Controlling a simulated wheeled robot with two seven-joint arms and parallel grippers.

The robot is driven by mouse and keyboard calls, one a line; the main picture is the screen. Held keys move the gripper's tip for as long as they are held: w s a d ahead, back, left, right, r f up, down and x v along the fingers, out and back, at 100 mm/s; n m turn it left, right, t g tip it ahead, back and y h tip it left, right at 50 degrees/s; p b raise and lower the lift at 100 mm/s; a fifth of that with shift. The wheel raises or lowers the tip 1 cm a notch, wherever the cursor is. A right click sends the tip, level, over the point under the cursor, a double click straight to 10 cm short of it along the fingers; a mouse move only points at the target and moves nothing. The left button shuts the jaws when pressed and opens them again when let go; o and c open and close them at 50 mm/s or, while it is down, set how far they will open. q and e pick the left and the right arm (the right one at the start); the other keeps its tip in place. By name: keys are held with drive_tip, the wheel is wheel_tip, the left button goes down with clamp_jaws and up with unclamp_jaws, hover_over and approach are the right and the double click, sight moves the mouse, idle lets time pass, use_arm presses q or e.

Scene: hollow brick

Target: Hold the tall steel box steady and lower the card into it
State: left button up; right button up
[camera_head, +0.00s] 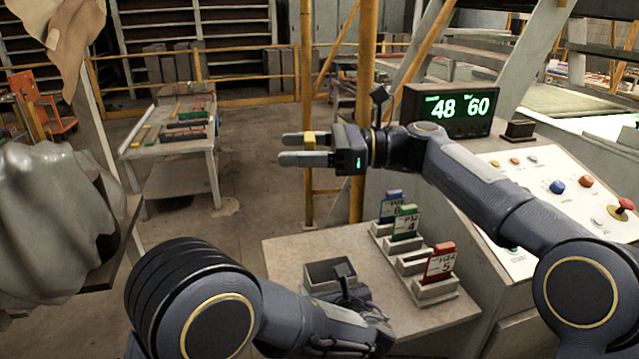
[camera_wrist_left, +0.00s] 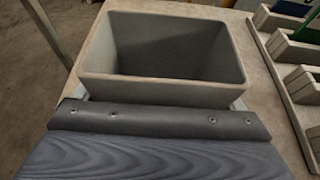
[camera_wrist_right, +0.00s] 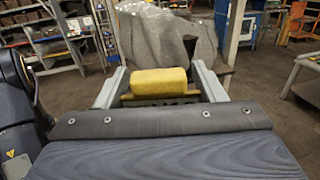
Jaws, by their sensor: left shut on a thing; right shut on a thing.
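The tall steel box (camera_head: 330,270) stands upright on the workbench at lower centre, its open top facing up. In the left wrist view its grey rim and empty-looking inside (camera_wrist_left: 175,45) show; the bottom is in shadow. My right gripper (camera_head: 284,150) is raised well above and behind the box, pointing left. It is shut on the card (camera_head: 309,140), of which a yellow edge shows; in the right wrist view this is a thick yellow end (camera_wrist_right: 160,82) between the fingers.
A stepped rack (camera_head: 408,262) right of the box holds blue, green and red-topped cards (camera_head: 440,262), with an empty slot between. A control panel (camera_head: 560,190) and a display (camera_head: 450,110) reading 48 and 60 stand behind. A yellow post (camera_head: 306,200) rises beyond the bench.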

drive_tip(key=w+d+f+m+t+h, duration=0.1)
drive_tip(key=d+f+m+t+h, duration=0.1)
drive_tip(key=f+m+t, duration=0.3)
drive_tip(key=d+f+m+t+h, duration=0.2)
drive_tip(key=f+m+t+h, duration=0.2)
drive_tip(key=f+t, duration=0.5)
drive_tip(key=shift+w+d+f+m+t, duration=0.25)
drive_tip(key=shift+w+m+t, duration=0.1)
drive_tip(key=shift+m, duration=0.35)
drive_tip(key=shift+a+f, duration=0.1)
drive_tip(key=shift+f, duration=0.05)
